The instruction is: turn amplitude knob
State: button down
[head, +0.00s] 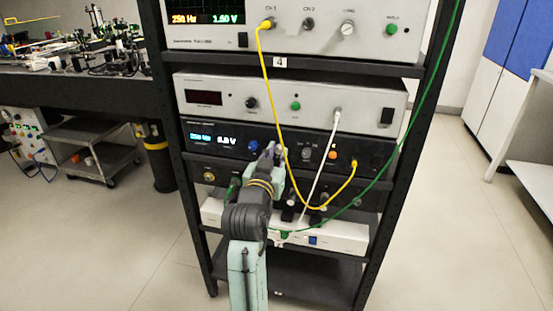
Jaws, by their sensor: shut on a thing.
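The black unit (217,144) with a blue display sits in the middle of the rack in the head view. Its front has a blue knob (253,146), a dark knob (306,153) and an orange button (333,155). My gripper (271,152) is at this front panel, just right of the blue knob. It is shut on a knob that the fingers mostly hide. The knob labels are too small to read, so I cannot confirm from lettering that it is the amplitude knob.
A yellow cable (268,85) hangs close to the right of my gripper. A white cable (325,150) and a green cable (400,150) cross the rack front. An oscilloscope (290,28) and a grey unit (290,100) sit above. Open floor lies left of the rack.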

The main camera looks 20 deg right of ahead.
jog(key=shift+m, duration=0.6)
jog(key=c, duration=1.5)
grip_release()
jog(key=shift+o, duration=0.2)
jog(key=v, duration=0.7)
jog(key=shift+s+a, duration=0.15)
jog(key=shift+s, duration=0.05)
